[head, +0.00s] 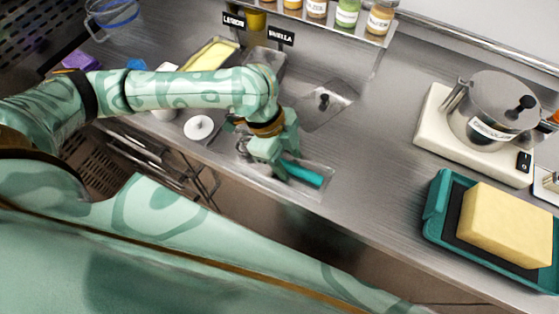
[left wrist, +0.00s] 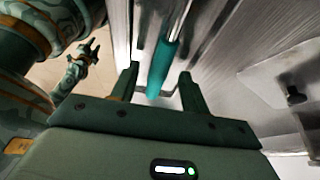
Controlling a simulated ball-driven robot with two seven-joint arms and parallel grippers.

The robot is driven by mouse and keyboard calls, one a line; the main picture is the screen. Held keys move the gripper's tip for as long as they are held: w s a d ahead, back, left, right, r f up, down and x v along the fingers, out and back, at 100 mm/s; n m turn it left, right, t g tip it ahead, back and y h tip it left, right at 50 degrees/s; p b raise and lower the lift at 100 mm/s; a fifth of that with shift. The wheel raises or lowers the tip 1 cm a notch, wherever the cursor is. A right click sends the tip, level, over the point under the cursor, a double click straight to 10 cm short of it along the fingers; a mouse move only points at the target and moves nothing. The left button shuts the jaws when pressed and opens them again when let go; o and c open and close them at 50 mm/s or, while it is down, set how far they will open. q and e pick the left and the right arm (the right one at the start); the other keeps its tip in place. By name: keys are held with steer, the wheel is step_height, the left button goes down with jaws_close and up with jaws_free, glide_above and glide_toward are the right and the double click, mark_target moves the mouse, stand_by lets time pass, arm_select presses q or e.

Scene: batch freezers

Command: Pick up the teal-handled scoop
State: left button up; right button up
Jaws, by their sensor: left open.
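The teal-handled scoop lies in a shallow metal tray (head: 322,190) near the counter's front edge. In the head view only its teal handle (head: 304,173) shows clearly; my gripper covers the rest. My left gripper (head: 277,168) is over the tray, pointing down, close to the handle's left end. In the left wrist view the handle (left wrist: 162,66) shows between the two open fingers (left wrist: 159,82). I cannot tell whether they touch it. A small gripper of mine, apparently the right (left wrist: 82,62), hangs far off at the left of the wrist view.
A metal well with a black knob (head: 323,101) lies behind the tray. A white lid (head: 198,128) is left of my gripper. On the right stand a pot (head: 492,105) on a scale and a teal tray (head: 434,220) with a yellow block. The counter between is clear.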

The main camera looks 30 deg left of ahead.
arm_select(q)
steer(key=shift+d+f, duration=0.15)
steer(key=shift+f, duration=0.35)
steer(key=shift+r, duration=0.1)
jaws_close()
